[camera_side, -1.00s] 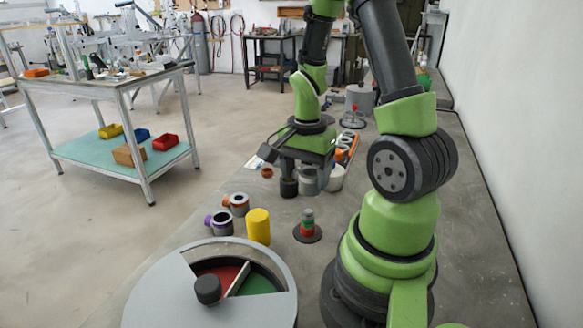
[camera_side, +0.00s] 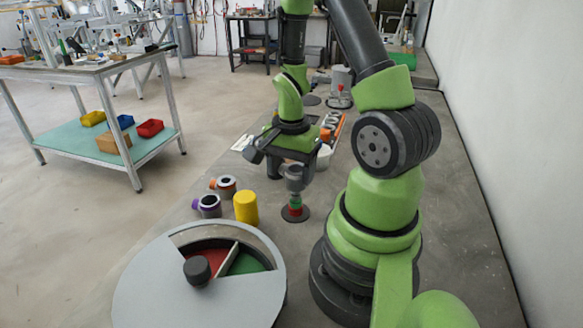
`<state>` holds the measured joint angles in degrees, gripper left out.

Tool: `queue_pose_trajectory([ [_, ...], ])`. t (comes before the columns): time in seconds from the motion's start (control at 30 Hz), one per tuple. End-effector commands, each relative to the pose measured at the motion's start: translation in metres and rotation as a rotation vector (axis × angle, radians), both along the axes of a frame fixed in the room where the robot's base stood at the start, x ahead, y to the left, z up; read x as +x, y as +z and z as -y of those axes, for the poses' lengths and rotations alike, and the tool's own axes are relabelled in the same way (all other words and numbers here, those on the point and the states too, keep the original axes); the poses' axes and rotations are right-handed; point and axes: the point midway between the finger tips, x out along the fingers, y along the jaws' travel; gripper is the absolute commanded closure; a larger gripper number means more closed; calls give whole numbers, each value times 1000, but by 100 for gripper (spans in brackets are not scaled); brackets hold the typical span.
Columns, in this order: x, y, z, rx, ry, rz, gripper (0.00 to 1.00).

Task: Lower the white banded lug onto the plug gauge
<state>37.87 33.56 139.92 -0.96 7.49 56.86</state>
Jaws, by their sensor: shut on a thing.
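My gripper (camera_side: 288,162) is shut on a grey lug (camera_side: 296,178), which hangs below the jaws. I cannot make out a white band on it at this size. The plug gauge (camera_side: 296,206) stands upright on a dark round base, with green and red sections showing. The lug is directly over the gauge in this view, and its lower edge overlaps the gauge's grey tip. I cannot tell whether they touch or whether the tip is inside the bore.
A round bin (camera_side: 145,290) with red and green sections and a black knob is in front. A white round container (camera_side: 323,157) stands behind the gripper.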

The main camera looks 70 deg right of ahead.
Motion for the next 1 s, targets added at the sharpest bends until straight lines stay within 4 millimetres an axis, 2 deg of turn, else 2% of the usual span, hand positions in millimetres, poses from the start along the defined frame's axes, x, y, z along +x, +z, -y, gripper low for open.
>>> queue_pose_trajectory([
  [0.47, 0, 0, 0, 0, 0, 0, 58],
  [1.0, 0, -16, 0, 2, 0, -1, 58],
])
